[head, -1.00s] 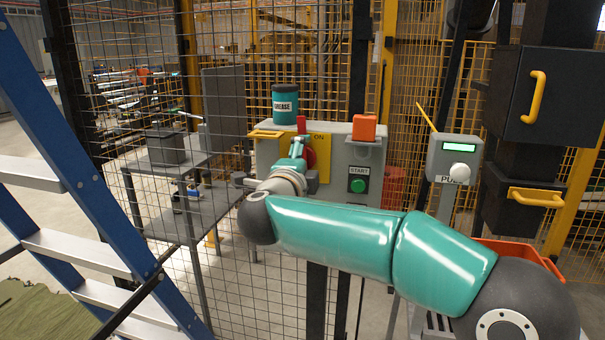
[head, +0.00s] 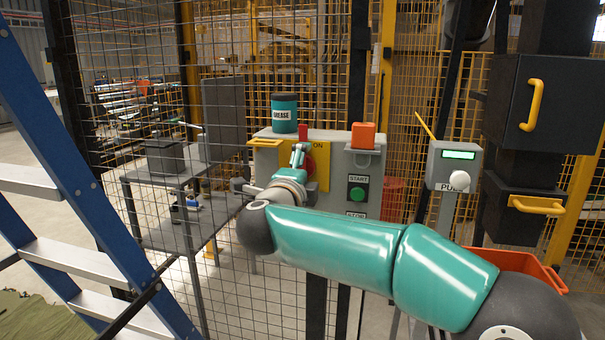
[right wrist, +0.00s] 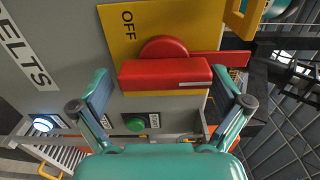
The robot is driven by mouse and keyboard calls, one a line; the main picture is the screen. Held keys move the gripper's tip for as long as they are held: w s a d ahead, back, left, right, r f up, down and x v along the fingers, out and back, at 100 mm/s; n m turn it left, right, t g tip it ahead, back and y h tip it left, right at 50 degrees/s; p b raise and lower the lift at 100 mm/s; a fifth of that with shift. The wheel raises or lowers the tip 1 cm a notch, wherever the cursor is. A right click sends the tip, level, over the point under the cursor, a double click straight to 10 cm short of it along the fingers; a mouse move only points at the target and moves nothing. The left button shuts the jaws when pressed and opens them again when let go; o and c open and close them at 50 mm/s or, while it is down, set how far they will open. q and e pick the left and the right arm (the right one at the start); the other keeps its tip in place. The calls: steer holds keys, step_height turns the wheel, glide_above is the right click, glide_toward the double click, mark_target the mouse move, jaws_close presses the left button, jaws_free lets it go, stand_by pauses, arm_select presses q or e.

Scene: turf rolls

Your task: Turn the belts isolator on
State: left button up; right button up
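The belts isolator is a red rotary handle (right wrist: 165,75) on a yellow plate (right wrist: 125,15). In the head view the right gripper (head: 297,157) is in front of the plate and covers much of the handle. My left gripper is not in view.
The grey box carries a green START button (head: 357,194), a grease tin (head: 284,113) and an orange block (head: 363,135) on top. A blue ladder (head: 70,170) stands left. A wire mesh fence (head: 230,250) is behind. A post with a green display (head: 458,155) stands right.

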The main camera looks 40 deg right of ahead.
steer(key=shift+s+a+r, duration=0.1)
steer(key=shift+s+a, duration=0.25)
steer(key=shift+a, duration=0.15)
steer(key=v, duration=1)
steer(key=shift+s+a, duration=0.25)
steer(key=shift+s, duration=0.1)
steer(key=shift+d, duration=0.1)
